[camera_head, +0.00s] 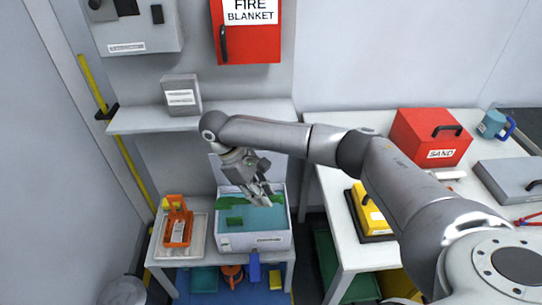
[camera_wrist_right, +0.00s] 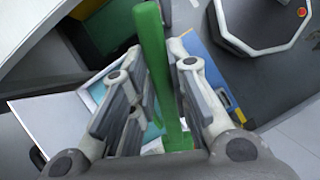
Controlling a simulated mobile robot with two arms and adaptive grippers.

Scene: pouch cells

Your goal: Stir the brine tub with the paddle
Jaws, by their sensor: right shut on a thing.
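The brine tub (camera_head: 255,242) is a light box with a label on its front, standing on a low table and holding teal liquid (camera_head: 265,218). My right gripper (camera_head: 262,198) is over the tub, pointing down. In the right wrist view it is shut on the green paddle (camera_wrist_right: 152,45), whose shaft runs between the fingers. Green shapes (camera_head: 235,199) show in the tub in the head view; I cannot tell which part is the paddle. How deep the paddle reaches is unclear. My left gripper is out of view.
An orange rack (camera_head: 178,222) stands on a tray left of the tub. A shelf (camera_head: 140,118) with a grey box (camera_head: 181,95) is behind. The right bench (camera_head: 322,190) bears a red sand box (camera_head: 428,138) and a yellow case (camera_head: 370,210).

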